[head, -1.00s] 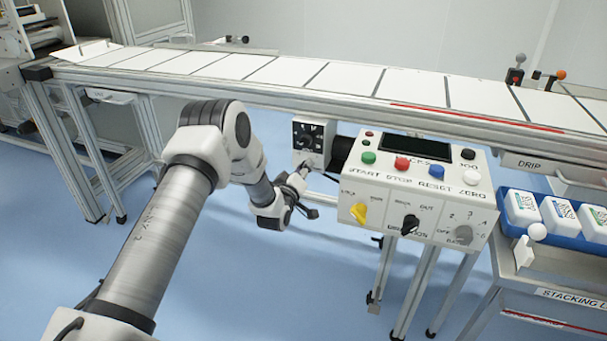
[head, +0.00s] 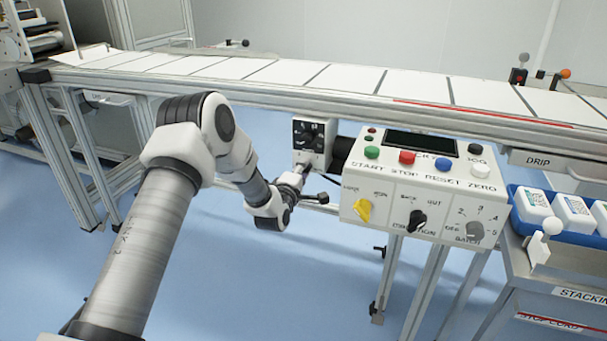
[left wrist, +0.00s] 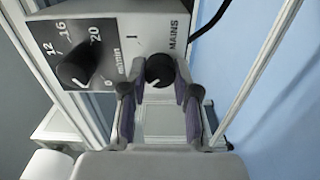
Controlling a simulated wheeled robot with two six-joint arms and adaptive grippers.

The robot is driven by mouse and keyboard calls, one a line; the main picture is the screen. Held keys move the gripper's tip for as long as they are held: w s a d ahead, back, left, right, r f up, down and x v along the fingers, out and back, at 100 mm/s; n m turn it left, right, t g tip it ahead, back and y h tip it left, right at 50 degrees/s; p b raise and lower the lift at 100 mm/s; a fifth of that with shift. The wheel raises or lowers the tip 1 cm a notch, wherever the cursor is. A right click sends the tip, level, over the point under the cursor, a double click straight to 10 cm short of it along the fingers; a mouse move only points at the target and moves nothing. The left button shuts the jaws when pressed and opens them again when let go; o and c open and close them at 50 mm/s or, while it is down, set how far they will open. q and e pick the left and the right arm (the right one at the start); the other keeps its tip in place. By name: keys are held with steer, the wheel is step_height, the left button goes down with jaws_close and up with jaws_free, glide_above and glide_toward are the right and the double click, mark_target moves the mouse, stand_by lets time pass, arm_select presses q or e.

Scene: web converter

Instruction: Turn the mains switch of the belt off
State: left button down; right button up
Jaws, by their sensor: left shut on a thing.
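The mains switch (left wrist: 160,71) is a round black knob with a white line, beside the printed word MAINS and an "I" mark. It sits on a grey box (left wrist: 118,20) that hangs under the conveyor belt (head: 270,71); the box also shows in the head view (head: 319,157). My left gripper (left wrist: 157,80) has one finger on each side of the knob and is shut on it. In the head view my left gripper (head: 301,168) is at the underside of the box, and the knob itself is hard to make out. My right gripper is not in view.
A black speed dial (left wrist: 75,72) marked m/min is next to the switch on the same box. Right of the box is a control panel (head: 388,185) with several coloured buttons and knobs. Conveyor legs stand close to the hand. The floor (head: 250,270) below is clear.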

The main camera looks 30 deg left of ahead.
arm_select(q)
steer(key=shift+n, duration=0.3)
steer(key=c, duration=0.9)
jaws_free()
steer(key=shift+o, duration=0.2)
steer(key=v, duration=1.2)
